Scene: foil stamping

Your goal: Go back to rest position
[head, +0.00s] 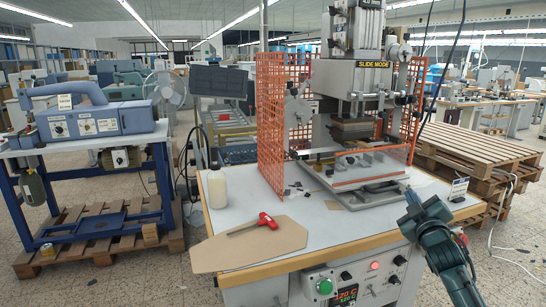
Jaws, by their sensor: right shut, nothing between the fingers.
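My right gripper (410,195) is at the lower right of the head view, over the right front part of the white worktable (345,230). It is shut, with nothing seen in its fingers. My dark green right arm runs from it down to the bottom edge. The foil stamping machine (360,85), marked SLIDE MODE, stands at the back of the table, apart from my gripper. My left gripper is out of view.
A red-handled tool (265,221) lies on a brown board (245,246) at the table's front left. A white bottle (216,188) stands behind it. An orange mesh guard (270,120) flanks the machine. Control knobs and buttons (325,286) sit below the front edge. Wooden pallets (480,155) stand right.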

